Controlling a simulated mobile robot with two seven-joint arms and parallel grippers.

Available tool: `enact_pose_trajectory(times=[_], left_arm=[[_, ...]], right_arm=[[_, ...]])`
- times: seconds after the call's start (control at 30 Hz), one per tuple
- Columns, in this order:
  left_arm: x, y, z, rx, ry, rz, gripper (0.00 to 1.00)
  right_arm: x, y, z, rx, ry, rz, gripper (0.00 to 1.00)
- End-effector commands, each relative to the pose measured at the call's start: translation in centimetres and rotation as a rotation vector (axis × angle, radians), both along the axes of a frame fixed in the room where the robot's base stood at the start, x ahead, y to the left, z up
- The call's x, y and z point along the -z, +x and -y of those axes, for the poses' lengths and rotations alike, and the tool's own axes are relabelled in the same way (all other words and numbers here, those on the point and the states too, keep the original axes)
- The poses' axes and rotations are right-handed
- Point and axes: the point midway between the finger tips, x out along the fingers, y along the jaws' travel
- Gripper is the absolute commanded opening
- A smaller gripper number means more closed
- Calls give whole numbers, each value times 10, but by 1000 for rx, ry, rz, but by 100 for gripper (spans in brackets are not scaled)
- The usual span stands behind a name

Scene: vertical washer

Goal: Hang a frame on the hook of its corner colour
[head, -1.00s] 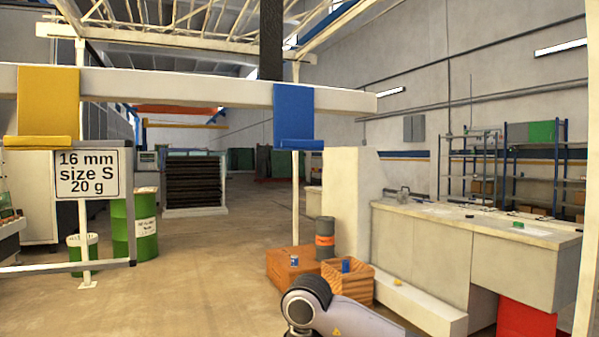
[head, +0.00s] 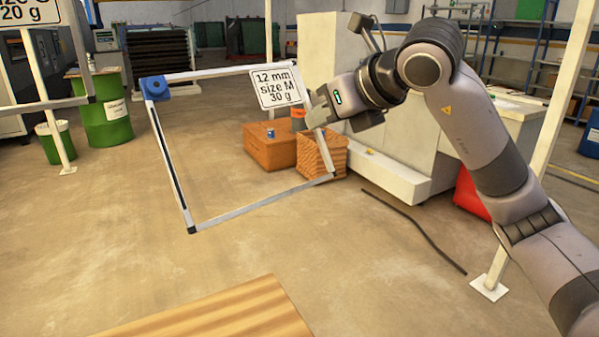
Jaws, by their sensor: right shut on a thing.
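A rectangular light-metal frame (head: 262,203) hangs in the air in the middle of the head view, slightly tilted. Its upper left corner is a blue block (head: 154,88), and a sign reading 12 mm, size M, 30 g (head: 276,88) is at its upper right. My right gripper (head: 322,112) is shut on the frame's right side bar, just below the sign. Part of a second frame (head: 45,104) shows at the upper left, its sign (head: 28,13) cut off at "20 g". The hooks are out of view now. My left gripper is not in view.
A wooden surface (head: 215,315) lies at the bottom. Orange crates (head: 268,147) stand behind the frame, beside a pale counter (head: 395,160). Green drums (head: 105,108) stand at left. A white post (head: 545,150) rises at right. The floor at left is open.

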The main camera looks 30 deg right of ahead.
Motion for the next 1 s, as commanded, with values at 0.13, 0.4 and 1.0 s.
enact_pose_trajectory(times=[0.13, 0.4, 1.0], left_arm=[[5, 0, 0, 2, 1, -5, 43], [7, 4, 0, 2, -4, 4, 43], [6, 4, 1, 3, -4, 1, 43]], right_arm=[[-33, -16, 15, -22, 22, 171, 0], [-98, -58, 36, -36, 59, 437, 0], [-136, -79, 46, -19, 77, 563, 0]])
